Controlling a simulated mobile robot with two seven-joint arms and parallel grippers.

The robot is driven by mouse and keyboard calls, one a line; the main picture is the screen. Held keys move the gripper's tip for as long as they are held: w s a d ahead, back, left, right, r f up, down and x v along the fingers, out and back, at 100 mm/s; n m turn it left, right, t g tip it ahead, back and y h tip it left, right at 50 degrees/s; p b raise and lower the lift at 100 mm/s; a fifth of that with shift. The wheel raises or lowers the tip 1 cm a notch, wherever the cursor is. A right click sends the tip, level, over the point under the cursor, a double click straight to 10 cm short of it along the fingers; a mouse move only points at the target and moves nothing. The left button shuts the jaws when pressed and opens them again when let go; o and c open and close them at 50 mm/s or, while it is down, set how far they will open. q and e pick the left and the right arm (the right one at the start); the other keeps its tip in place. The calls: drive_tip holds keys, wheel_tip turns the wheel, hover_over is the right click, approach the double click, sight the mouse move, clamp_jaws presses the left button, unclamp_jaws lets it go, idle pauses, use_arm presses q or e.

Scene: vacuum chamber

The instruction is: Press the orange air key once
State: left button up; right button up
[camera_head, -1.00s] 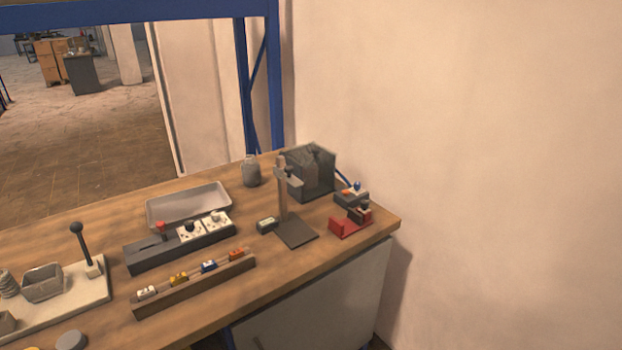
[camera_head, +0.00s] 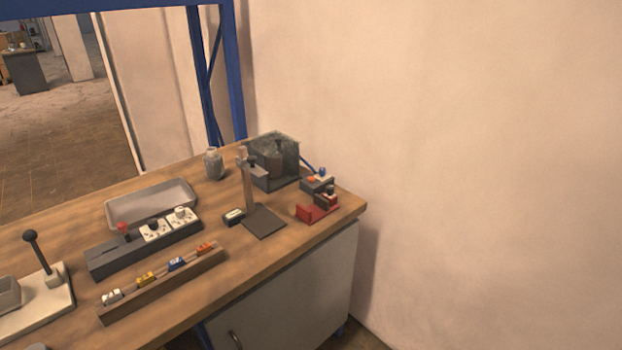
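A small dark box (camera_head: 318,187) stands at the right end of the workbench. A small orange patch (camera_head: 313,179) shows on its top, beside a blue knob (camera_head: 322,172); it looks like the orange key, but it is too small to be sure. A blue hose runs from behind the box toward a clear-walled chamber (camera_head: 283,168). Neither of my grippers shows in this view.
A red bracket (camera_head: 305,214) stands in front of the box. A post stand (camera_head: 264,222), a block rack (camera_head: 165,287), a control strip (camera_head: 103,264), a grey tray (camera_head: 117,212) and a lever (camera_head: 42,259) stand to the left. The bench front right is clear.

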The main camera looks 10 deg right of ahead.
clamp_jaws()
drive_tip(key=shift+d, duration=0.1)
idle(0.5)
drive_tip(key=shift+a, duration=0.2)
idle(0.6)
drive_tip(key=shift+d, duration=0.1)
